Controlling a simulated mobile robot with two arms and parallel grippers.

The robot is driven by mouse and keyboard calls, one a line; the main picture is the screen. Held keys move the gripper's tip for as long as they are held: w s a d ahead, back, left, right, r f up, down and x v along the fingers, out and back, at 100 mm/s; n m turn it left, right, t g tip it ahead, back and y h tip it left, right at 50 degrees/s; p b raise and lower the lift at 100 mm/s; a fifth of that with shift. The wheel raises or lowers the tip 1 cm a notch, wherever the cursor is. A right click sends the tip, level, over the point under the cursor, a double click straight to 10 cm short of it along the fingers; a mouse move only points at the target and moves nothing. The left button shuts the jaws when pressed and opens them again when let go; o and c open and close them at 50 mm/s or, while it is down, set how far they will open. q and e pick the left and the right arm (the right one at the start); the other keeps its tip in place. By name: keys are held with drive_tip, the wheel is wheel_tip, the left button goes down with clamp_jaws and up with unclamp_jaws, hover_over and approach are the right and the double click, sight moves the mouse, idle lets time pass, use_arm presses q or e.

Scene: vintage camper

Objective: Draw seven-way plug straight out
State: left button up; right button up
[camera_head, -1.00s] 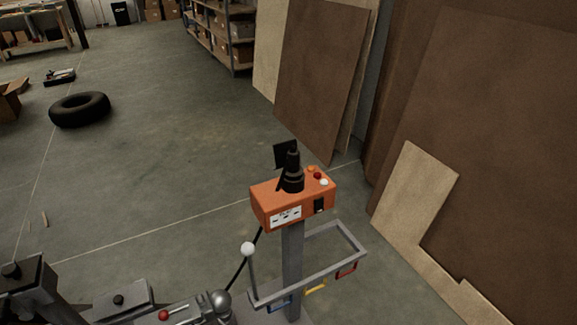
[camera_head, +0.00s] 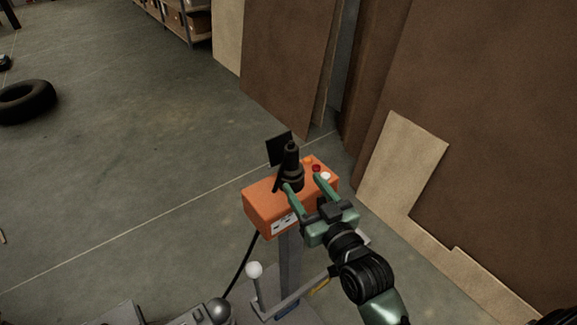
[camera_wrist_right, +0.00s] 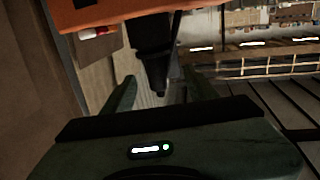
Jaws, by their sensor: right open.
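The black seven-way plug (camera_head: 291,160) stands upright in a socket on top of the orange box (camera_head: 265,207), with a dark flap (camera_head: 279,148) raised behind it. My right gripper (camera_head: 303,184) is open in front of the plug, its green fingers reaching over the box top. In the right wrist view the plug (camera_wrist_right: 153,60) shows between the two spread fingers (camera_wrist_right: 156,92), near the orange box (camera_wrist_right: 95,14). I cannot tell whether either finger touches it. My left gripper is not in view.
The box sits on a grey post (camera_head: 290,262) with a grey frame below. A white-knobbed lever (camera_head: 255,270) stands to the left, beside a black cable (camera_head: 240,268). Brown boards (camera_head: 287,60) lean behind. A tire (camera_head: 26,101) lies far left, with open floor between.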

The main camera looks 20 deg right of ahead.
sight(295, 167)
drive_tip(key=w+p, duration=0.1)
drive_tip(key=w, duration=0.5)
drive_tip(key=shift+w, duration=0.3)
drive_tip(key=shift+w+a+f, duration=0.15)
drive_tip(key=shift+w+a, duration=0.05)
drive_tip(key=shift+w, duration=0.45)
clamp_jaws()
